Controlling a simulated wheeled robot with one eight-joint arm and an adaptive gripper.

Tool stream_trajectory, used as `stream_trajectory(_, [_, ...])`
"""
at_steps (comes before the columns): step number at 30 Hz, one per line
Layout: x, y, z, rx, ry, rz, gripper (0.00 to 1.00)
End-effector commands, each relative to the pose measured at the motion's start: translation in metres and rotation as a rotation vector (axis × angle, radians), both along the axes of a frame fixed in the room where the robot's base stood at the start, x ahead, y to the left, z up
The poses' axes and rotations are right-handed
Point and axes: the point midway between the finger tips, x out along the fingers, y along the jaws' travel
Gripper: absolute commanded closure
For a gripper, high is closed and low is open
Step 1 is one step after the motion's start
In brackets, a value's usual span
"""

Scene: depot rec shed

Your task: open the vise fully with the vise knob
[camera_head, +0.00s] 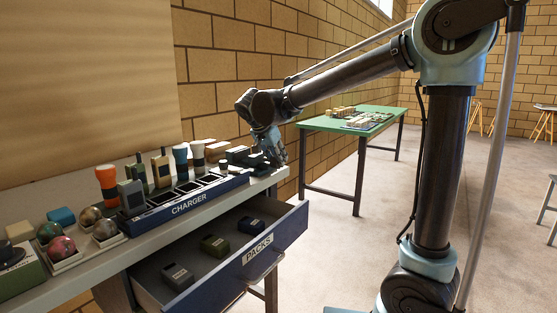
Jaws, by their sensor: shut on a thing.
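My gripper (274,158) reaches down at the far right end of the workbench. It is shut at the small dark vise (257,161), which sits on the bench top near the corner. The fingers are at the knob side of the vise and cover the knob. How far apart the vise jaws are is too small and too hidden to tell.
The bench (110,256) holds a blue charger rack (190,200), radios, orange and white flashlights and several balls in trays. The PACKS drawer (285,238) below is open with several packs inside.

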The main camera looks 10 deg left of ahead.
Motion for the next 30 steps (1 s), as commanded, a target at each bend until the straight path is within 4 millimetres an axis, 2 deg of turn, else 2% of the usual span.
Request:
stream_trajectory(18, [-0.011,0.006,-0.004,-0.213,-0.519,0.001,0.98])
stream_trajectory(30, [-0.013,0.007,-0.006,-0.294,-0.711,0.0,0.98])
